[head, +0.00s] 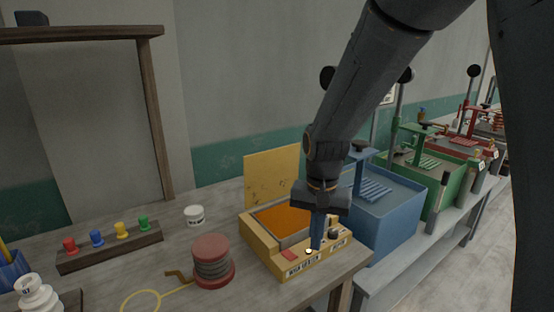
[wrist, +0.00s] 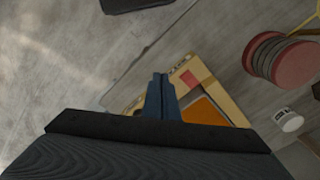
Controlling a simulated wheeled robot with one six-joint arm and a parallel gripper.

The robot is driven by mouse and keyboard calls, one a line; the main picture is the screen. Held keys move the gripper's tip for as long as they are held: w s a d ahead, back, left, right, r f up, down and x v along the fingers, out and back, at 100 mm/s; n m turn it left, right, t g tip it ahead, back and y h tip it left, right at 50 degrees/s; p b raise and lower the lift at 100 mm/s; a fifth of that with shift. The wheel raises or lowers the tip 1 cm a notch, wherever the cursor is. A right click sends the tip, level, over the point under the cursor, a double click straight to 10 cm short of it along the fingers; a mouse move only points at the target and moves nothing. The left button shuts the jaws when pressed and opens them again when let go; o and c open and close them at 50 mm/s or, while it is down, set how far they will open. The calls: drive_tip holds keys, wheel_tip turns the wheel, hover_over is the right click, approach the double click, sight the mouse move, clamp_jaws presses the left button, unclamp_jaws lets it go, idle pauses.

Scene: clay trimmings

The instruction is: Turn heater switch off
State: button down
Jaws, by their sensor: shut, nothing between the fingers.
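The heater is a yellow box (head: 256,226) with an orange surface inside and a raised yellow lid, at the table's right end. On its front panel are a red switch (head: 290,254), a small bright light (head: 308,251) and a dark knob (head: 333,233). The red switch also shows in the wrist view (wrist: 190,79). My gripper (head: 316,247) is shut and empty, pointing down over the front panel, between the red switch and the knob. In the wrist view the blue fingers (wrist: 161,78) are together, left of the red switch. I cannot tell whether the tips touch the panel.
A red-ended spool (head: 211,262) and a white jar (head: 194,215) stand left of the heater. A rack of coloured pegs (head: 110,247) is further left. A blue press (head: 380,210), a green one (head: 428,175) and a red one (head: 466,142) line the bench at right.

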drive_tip(key=s+d+f+n+t+b, duration=0.1)
drive_tip(key=s+d+f+n+b, duration=0.1)
drive_tip(key=s+d, duration=0.7)
drive_tip(key=shift+s+d+f+n, duration=0.2)
drive_tip(key=shift+s+f+n, duration=0.7)
drive_tip(key=shift+s, duration=0.3)
